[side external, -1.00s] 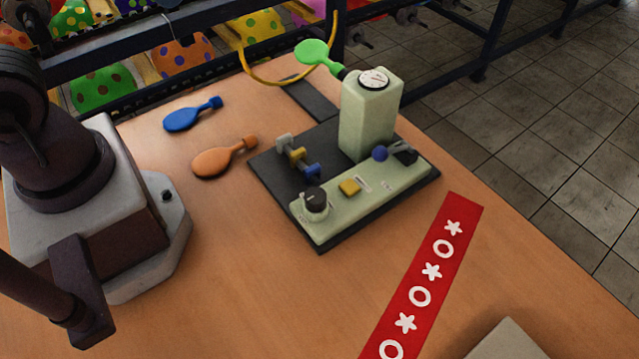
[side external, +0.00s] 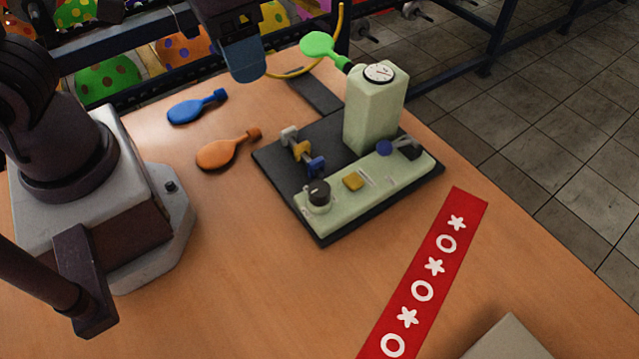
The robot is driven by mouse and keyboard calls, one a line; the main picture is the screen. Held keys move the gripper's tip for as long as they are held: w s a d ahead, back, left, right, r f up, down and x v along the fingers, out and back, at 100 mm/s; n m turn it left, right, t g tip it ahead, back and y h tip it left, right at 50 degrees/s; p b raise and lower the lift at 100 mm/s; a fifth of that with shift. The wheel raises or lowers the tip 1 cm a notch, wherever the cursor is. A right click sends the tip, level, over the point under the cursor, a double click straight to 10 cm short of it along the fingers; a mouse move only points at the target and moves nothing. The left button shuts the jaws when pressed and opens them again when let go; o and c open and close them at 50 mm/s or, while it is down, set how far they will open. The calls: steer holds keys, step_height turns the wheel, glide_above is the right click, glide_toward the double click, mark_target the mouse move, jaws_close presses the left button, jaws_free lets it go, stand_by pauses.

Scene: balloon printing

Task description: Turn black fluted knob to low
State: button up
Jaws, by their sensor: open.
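The black fluted knob (side external: 319,192) sits on a pale round base at the left end of the light green control panel (side external: 350,202). Small marks near it are too small to read, so I cannot tell its setting. My gripper (side external: 246,70) shows at the top of the side view, in front of the rack, with a blue-grey end pointing down. It is open and holds nothing that I can see. It is well above and behind the knob, apart from it.
A green tower with a gauge (side external: 375,115) stands behind the panel, with a green balloon (side external: 320,46) on its nozzle. Small levers (side external: 302,152) stand left of the panel. Blue (side external: 195,107) and orange (side external: 226,151) balloons lie on the table. A red printed strip (side external: 425,280) lies in front.

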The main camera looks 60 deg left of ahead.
mark_target(319, 189)
steer(key=w+d+f+n+g+y, duration=0.1)
steer(key=w+d+f+n, duration=0.5)
steer(key=d+f+n, duration=0.5)
steer(key=shift+n, duration=0.8)
steer(key=a+f, duration=0.1)
steer(key=f, duration=0.2)
steer(key=a+f, duration=0.1)
steer(key=f, duration=0.3)
steer(key=a+f, duration=0.1)
steer(key=f, duration=0.3)
steer(key=shift+s+a, duration=0.15)
steer(key=c, duration=0.9)
